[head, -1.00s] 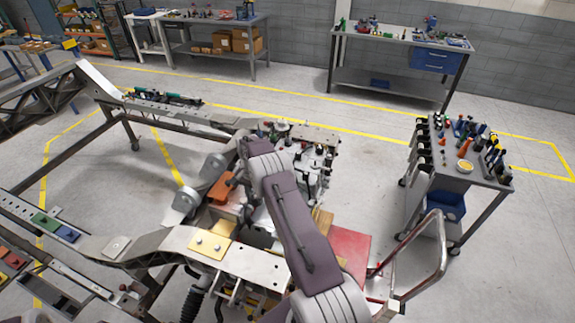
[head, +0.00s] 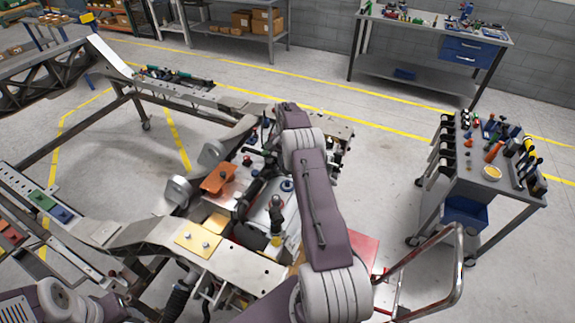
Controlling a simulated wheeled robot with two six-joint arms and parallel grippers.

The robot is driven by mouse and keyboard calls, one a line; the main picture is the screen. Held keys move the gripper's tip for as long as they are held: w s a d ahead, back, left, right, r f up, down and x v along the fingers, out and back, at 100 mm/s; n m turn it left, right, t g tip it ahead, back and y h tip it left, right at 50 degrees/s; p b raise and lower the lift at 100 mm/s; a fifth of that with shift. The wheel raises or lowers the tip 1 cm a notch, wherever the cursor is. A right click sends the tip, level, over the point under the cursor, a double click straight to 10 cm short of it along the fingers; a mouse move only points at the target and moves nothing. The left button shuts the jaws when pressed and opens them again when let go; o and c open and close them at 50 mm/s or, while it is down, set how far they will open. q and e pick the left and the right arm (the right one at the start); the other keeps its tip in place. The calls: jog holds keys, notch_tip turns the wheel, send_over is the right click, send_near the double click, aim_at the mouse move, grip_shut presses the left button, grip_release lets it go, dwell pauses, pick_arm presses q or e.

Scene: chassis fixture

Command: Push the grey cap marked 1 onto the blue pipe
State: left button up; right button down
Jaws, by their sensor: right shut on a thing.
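My right arm reaches from the bottom middle over the engine bay of the chassis frame (head: 255,268). Its wrist is above the far end of the bay. The right gripper (head: 262,156) is small and dark, just left of the wrist and low among the engine parts. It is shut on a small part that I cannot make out. I cannot pick out the grey cap marked 1 or the blue pipe for certain. Several small blue-topped fittings, one of them here (head: 287,185), show in the bay. My left arm shows at the bottom left corner; its gripper is out of view.
An orange block (head: 218,179) and a yellow plate (head: 198,238) are on the chassis left of my right arm. A tool trolley (head: 470,184) stands at the right, with a metal handle rail (head: 458,270) in front. A workbench (head: 430,28) stands behind. Floor between is clear.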

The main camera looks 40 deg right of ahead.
aim_at(287, 182)
jog(key=shift+f, duration=0.5)
jog(key=f+b, duration=0.1)
jog(key=d+f+b, duration=0.1)
jog(key=f, duration=0.1)
jog(key=shift+w+f, duration=0.15)
jog(key=shift+f, duration=0.05)
jog(key=shift+s+a+r, duration=0.2)
jog(key=shift+a+r, duration=0.05)
jog(key=shift+a, duration=0.25)
jog(key=shift+f, duration=0.1)
jog(key=shift+w+d, duration=0.1)
jog(key=shift+d, duration=0.1)
jog(key=shift+f+b, duration=1.1)
jog(key=shift+f, duration=0.4)
jog(key=shift+f+b, duration=0.4)
jog(key=shift+f, duration=0.15)
